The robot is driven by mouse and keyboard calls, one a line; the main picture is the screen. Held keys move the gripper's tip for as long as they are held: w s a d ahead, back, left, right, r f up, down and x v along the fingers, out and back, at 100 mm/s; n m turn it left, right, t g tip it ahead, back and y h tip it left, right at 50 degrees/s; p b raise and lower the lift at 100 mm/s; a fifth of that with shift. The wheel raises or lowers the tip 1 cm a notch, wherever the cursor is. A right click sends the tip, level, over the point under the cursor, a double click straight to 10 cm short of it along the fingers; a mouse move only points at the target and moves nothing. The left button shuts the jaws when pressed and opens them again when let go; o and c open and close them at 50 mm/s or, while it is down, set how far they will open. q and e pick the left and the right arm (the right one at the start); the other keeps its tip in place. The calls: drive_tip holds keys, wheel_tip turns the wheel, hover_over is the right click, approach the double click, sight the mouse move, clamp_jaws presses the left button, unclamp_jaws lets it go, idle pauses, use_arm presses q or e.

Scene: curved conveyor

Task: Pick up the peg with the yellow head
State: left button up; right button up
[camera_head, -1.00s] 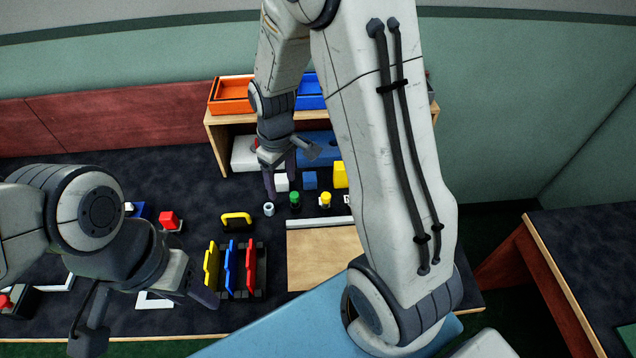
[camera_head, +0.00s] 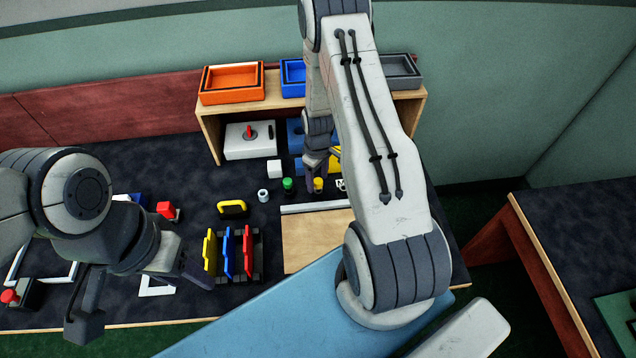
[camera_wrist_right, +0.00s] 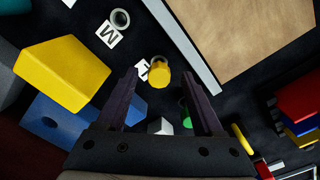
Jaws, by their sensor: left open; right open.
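The peg with the yellow head (camera_head: 318,185) stands on the dark table between a green-headed peg (camera_head: 288,186) and a white lettered tile (camera_head: 341,184). In the right wrist view the yellow head (camera_wrist_right: 161,76) lies ahead of the fingertips, between their lines. My right gripper (camera_head: 317,178) is open and empty, just behind and above the yellow head; its open fingers also show in the right wrist view (camera_wrist_right: 168,80). My left gripper (camera_head: 140,300) is open at the lower left, far from the peg, with no object seen between its fingers.
A yellow block (camera_wrist_right: 62,72) and a blue block (camera_wrist_right: 52,120) lie close beside my right gripper. A pale bar (camera_head: 315,207) edges a tan board (camera_head: 318,240) in front of the peg. A wooden shelf (camera_head: 209,135) with coloured bins stands behind. Upright coloured plates (camera_head: 229,255) stand left of the board.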

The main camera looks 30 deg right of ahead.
sight(318, 180)
drive_tip(key=shift+f, duration=1.6)
clamp_jaws()
drive_tip(key=shift+r, duration=0.1)
drive_tip(key=shift+d+r, duration=0.1)
drive_tip(key=shift+r, duration=0.45)
drive_tip(key=s+d+r+m+p, duration=0.3)
drive_tip(key=d+r+m+p, duration=0.2)
drive_tip(key=d+r+m, duration=0.1)
wheel_tip(318, 180, up, 2)
drive_tip(key=shift+s+d, duration=0.25)
drive_tip(key=shift+d, duration=0.35)
